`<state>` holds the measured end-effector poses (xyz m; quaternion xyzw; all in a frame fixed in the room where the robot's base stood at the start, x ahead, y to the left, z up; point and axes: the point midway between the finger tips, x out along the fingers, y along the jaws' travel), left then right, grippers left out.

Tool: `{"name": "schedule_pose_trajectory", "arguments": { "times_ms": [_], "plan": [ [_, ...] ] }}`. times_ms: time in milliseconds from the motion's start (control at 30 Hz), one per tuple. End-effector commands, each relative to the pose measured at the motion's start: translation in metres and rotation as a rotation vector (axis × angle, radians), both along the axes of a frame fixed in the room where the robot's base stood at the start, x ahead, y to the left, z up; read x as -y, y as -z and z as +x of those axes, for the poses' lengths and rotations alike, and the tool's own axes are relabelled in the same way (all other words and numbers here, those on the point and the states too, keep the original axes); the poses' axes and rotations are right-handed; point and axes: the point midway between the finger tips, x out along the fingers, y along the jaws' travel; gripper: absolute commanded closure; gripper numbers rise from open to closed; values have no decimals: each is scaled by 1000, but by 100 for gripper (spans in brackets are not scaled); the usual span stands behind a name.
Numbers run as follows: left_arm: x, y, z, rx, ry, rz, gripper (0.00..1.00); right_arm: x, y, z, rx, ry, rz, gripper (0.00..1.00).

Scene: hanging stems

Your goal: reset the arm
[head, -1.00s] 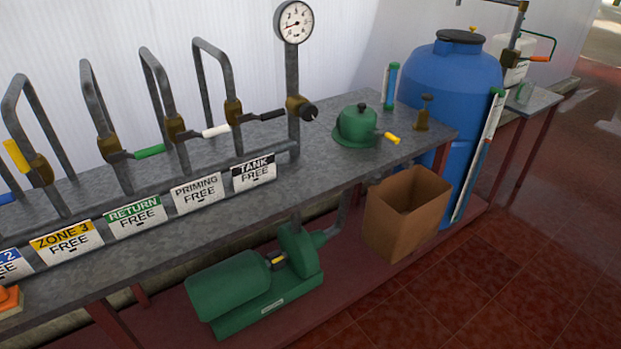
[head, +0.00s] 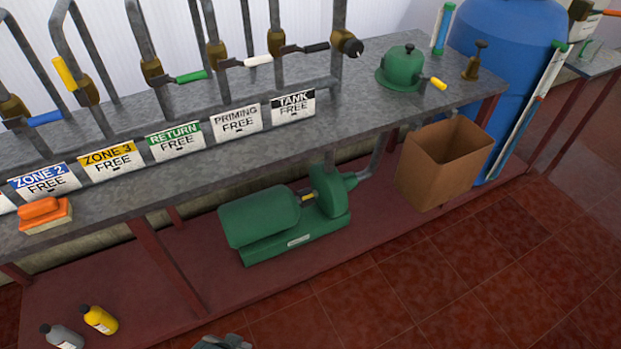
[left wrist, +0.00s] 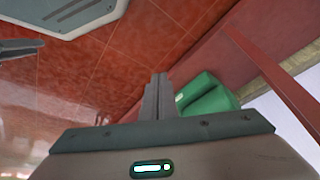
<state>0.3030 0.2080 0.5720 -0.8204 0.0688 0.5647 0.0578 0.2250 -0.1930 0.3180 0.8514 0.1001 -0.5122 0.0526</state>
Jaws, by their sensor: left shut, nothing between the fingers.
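My left gripper (left wrist: 157,98) shows in the left wrist view with its two fingers together and nothing between them. It is clear of the bench, with red floor tiles and part of the green pump (left wrist: 208,97) beyond it. In the head view a small grey piece, probably of my own arm, shows at the bottom edge; its jaws cannot be made out.
A blue tank (head: 510,50) stands right. Floor in front is clear.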

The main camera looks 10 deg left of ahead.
Motion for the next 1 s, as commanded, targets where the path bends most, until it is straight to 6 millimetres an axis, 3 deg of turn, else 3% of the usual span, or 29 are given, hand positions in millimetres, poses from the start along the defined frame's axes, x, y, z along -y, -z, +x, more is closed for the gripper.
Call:
{"name": "schedule_pose_trajectory", "arguments": {
  "times_ms": [100, 300, 600, 800, 1000],
  "plan": [
    [5, 49, 2, 10, 5, -6, 100, 0, 0, 0, 0, 0, 0, 69],
    [12, 121, -6, 39, 17, -21, 100, 0, 0, 0, 0, 0, 0, 69],
    [17, 210, -41, 82, 35, -40, 100, 0, 0, 0, 0, 0, 0, 69],
    [16, 244, -67, 105, 43, -50, 100, 0, 0, 0, 1, 0, 0, 69],
    [16, 253, -77, 118, 48, -55, 100, 0, 0, 0, 1, 0, 0, 69]
  ]
}}
